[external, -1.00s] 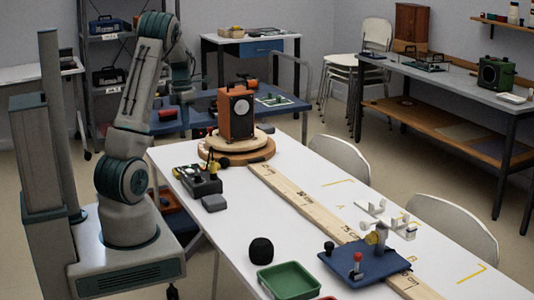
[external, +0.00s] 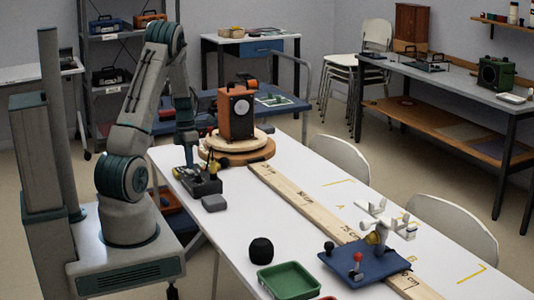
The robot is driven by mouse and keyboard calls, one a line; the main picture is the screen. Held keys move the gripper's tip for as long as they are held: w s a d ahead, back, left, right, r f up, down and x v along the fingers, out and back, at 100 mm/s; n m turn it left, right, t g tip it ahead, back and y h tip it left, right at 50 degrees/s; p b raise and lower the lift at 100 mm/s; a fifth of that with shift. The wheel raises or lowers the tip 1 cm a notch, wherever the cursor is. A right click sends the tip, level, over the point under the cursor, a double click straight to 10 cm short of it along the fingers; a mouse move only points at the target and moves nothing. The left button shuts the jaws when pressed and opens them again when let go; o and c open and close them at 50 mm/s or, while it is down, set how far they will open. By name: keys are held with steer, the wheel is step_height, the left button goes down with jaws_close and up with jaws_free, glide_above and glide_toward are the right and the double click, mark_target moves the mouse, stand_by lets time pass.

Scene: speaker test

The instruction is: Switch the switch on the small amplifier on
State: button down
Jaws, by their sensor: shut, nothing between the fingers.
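The small amplifier (external: 208,187) is a dark box on the left edge of the white table, with a small yellow part beside its top. My gripper (external: 189,163) points down at the left part of the amplifier, at or just above its top. It is shut with nothing held. The switch is too small to make out, and the gripper covers part of the amplifier's top. I cannot tell whether the fingers touch it.
An orange speaker (external: 237,112) stands on a round wooden turntable (external: 262,153) just behind. A grey block (external: 214,203) lies in front of the amplifier.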

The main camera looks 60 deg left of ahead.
steer(key=shift+f, duration=0.35)
steer(key=shift+d+f, duration=0.15)
steer(key=shift+f, duration=0.05)
steer(key=shift+s+d+f+y+b, duration=0.1)
steer(key=shift+d+f+y+b, duration=0.1)
steer(key=shift+y+b, duration=0.25)
steer(key=shift+a, duration=0.1)
steer(key=shift+a, duration=0.85)
steer(key=shift+r, duration=0.1)
steer(key=shift+r+p, duration=0.1)
steer(key=shift+p, duration=0.2)
